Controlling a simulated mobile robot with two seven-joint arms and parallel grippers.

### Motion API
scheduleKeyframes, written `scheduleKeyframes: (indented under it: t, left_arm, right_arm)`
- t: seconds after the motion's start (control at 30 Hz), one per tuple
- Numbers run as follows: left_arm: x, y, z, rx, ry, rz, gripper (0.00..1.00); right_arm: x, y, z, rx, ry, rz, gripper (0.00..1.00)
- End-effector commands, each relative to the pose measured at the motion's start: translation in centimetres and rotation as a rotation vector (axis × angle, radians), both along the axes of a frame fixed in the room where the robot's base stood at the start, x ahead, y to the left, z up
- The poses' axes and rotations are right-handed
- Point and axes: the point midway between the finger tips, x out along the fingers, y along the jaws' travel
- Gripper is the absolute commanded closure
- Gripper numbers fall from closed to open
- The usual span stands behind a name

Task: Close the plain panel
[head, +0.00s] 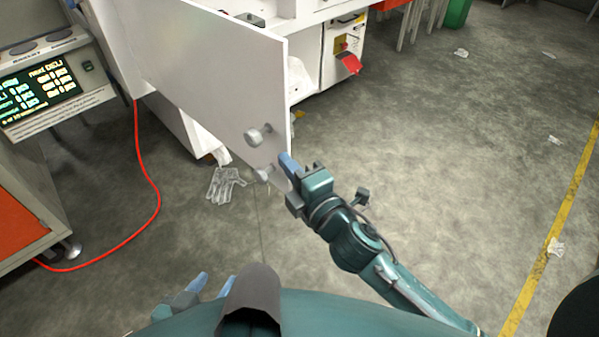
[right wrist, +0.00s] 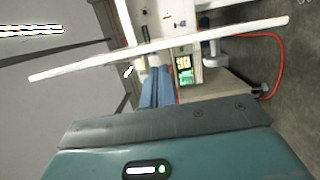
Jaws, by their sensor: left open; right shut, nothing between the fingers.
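The plain panel (head: 215,75) is a flat white door standing swung out from a white machine, with a round grey knob (head: 258,135) near its free edge. A second grey fitting is at its lower corner. In the right wrist view the panel (right wrist: 90,65) shows edge-on as a long white bar across the fingertips. My right gripper (head: 287,163) is shut and empty at the panel's lower free corner; whether it touches, I cannot tell. Its blue fingers show in the right wrist view (right wrist: 155,88). My left gripper (head: 212,287) is open, low in front of my body, away from the panel.
A display console (head: 45,85) stands at the left above a cabinet with an orange panel (head: 25,215). A red cable (head: 158,190) runs across the floor. A clear glove (head: 225,184) lies below the panel. The floor to the right is mostly open, with a yellow line (head: 560,215).

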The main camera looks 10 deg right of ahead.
Motion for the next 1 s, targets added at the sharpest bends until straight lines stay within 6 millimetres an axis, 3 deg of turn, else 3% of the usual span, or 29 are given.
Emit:
scheduleKeyframes:
  t: [0.1,0.3,0.67,0.87,1.0]
  left_arm:
    - [0.0,0.0,0.1,0.002,-0.001,-0.001,0.54]
    - [0.0,0.0,0.1,0.002,-0.002,-0.001,0.54]
    - [0.0,0.0,0.1,0.002,-0.003,0.0,0.54]
    - [0.0,0.0,0.1,0.004,-0.002,-0.001,0.54]
    - [0.0,0.0,0.3,0.006,-0.003,-0.001,0.54]
  right_arm:
    - [1.9,0.9,0.1,0.001,-0.002,0.001,1.0]
    - [3.6,1.7,0.0,0.001,0.002,0.001,1.0]
    - [3.9,1.8,0.0,0.001,0.002,0.001,1.0]
    - [4.2,1.2,0.0,-0.002,0.0,0.006,1.0]
    - [5.0,-0.5,0.1,-0.006,-0.002,0.021,1.0]
